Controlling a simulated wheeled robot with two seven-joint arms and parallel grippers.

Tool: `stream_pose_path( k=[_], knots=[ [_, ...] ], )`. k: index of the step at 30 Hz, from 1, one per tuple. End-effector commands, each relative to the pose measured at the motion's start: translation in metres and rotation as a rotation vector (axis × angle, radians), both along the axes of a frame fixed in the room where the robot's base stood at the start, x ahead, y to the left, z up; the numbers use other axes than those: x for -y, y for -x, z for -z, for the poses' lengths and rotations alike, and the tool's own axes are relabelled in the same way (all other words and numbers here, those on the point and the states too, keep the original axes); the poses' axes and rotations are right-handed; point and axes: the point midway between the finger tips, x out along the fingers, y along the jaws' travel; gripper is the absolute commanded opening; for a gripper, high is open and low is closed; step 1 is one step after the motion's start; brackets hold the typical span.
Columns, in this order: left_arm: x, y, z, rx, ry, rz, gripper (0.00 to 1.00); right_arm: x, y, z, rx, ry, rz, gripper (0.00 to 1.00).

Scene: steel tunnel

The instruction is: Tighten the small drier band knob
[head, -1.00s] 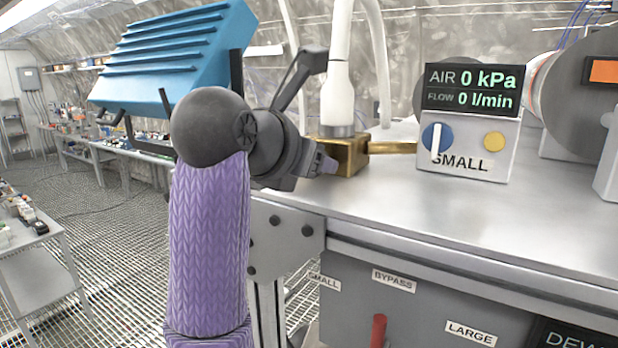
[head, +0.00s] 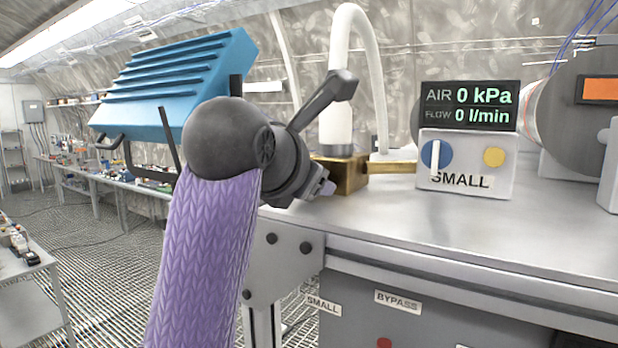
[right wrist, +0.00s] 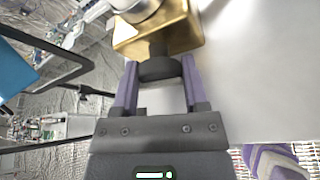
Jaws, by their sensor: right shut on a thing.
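A brass block (head: 350,176) sits on the steel bench at the foot of a white hose. In the right wrist view, the brass block (right wrist: 160,32) is at the top, with a dark round knob (right wrist: 159,69) on its near side. My right gripper (right wrist: 160,72) has its two purple fingers on either side of this knob and is shut on it. In the head view my right gripper (head: 327,188) reaches the block's left side, and the knob is hidden there. My left gripper is in neither view.
A panel labelled SMALL (head: 465,165), with blue and yellow knobs, stands right of the block under a display (head: 470,106) reading 0 kPa and 0 l/min. A blue ribbed unit (head: 175,75) is behind my arm. The bench top (head: 450,230) in front is clear.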

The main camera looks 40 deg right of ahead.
Motion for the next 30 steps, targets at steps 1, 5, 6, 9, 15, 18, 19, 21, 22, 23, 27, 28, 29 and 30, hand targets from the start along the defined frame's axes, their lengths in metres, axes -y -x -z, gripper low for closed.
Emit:
stream_pose_path(
  k=[1,5,6,9,15,18,19,21,22,23,27,28,29,30],
  knots=[
    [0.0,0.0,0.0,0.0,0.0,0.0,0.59,0.0,0.0,-0.001,0.002,0.001,0.0,0.0],
    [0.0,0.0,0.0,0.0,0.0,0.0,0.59,0.0,0.0,-0.001,0.001,0.001,0.0,0.8],
    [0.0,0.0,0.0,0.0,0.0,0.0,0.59,0.0,0.0,-0.001,0.001,0.001,0.0,0.89],
    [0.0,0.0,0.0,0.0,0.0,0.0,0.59,0.0,0.0,0.0,0.001,0.001,0.0,0.92],
    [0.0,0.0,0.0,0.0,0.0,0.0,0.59,0.0,0.0,0.0,0.0,0.0,0.0,0.92],
    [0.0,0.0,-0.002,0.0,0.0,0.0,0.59,0.0,0.0,-0.001,-0.006,0.002,0.0,0.92],
    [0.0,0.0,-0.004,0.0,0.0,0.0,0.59,0.0,0.0,-0.002,-0.016,0.007,0.0,0.92],
    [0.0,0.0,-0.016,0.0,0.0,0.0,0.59,0.0,-0.001,-0.005,-0.072,0.028,0.001,0.92],
    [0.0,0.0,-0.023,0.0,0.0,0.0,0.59,0.0,-0.001,-0.007,-0.108,0.044,0.002,0.92],
    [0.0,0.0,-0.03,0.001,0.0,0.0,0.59,0.0,-0.001,-0.009,-0.153,0.063,0.002,0.92],
    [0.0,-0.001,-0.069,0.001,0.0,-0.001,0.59,0.0,-0.002,-0.013,-0.404,0.17,0.006,0.92],
    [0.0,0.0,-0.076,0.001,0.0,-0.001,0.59,0.0,-0.002,-0.013,-0.453,0.191,0.005,0.92],
    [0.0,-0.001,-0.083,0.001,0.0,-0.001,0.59,0.0,-0.002,-0.013,-0.5,0.21,0.007,0.92],
    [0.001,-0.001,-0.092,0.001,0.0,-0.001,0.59,0.0,-0.003,-0.012,-0.561,0.235,0.006,0.92]
  ],
)
